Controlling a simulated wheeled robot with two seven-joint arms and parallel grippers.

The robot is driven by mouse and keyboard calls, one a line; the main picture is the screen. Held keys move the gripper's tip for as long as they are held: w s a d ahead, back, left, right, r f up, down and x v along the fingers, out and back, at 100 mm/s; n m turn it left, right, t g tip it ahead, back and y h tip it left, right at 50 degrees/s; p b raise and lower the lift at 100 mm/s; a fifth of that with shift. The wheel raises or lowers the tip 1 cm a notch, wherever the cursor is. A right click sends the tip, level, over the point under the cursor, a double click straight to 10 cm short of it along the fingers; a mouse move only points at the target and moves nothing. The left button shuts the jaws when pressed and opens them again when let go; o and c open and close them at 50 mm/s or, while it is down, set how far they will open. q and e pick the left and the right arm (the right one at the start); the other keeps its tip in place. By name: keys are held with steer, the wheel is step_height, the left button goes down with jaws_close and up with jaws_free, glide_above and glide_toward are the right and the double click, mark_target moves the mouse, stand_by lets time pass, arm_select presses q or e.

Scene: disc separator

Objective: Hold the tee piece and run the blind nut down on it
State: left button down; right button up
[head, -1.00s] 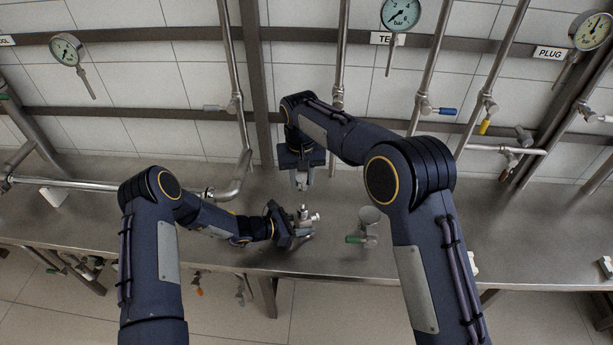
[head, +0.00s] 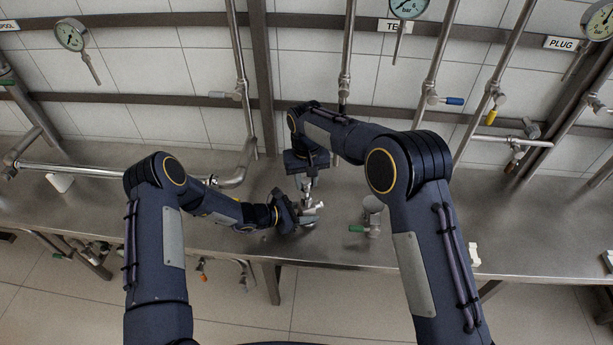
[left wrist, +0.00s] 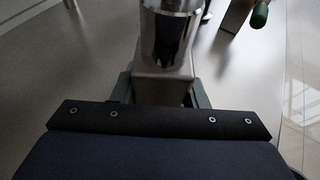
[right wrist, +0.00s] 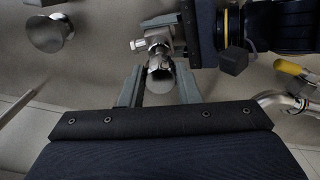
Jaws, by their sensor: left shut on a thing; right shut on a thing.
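The tee piece (head: 312,210) is a small bright metal fitting above the bench, with a side branch pointing right. My left gripper (head: 297,215) is shut on it from the left. My right gripper (head: 308,180) points down from above, directly over the tee piece. In the right wrist view it is shut on the shiny, cup-like blind nut (right wrist: 160,70), and the tee piece (right wrist: 156,38) shows just beyond. The nut appears to meet the tee piece's upper end; the thread is hidden. In the left wrist view a chrome cylinder (left wrist: 172,35) stands close at the fingers.
A metal fitting with a green handle (head: 372,215) stands on the steel bench (head: 430,225) to the right. Vertical pipes, valves and gauges (head: 408,8) line the tiled wall behind.

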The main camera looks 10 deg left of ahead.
steer(key=n, duration=0.7)
steer(key=shift+d, duration=0.1)
steer(key=n, duration=0.5)
steer(key=shift+w+n, duration=0.1)
steer(key=shift+n, duration=0.3)
steer(key=shift+f, duration=1)
steer(key=shift+d+f, duration=0.1)
steer(key=shift+f, duration=0.25)
steer(key=shift+c, duration=0.5)
steer(key=m, duration=0.3)
steer(key=m, duration=0.3)
steer(key=shift+s+m, duration=0.2)
steer(key=shift+m, duration=0.1)
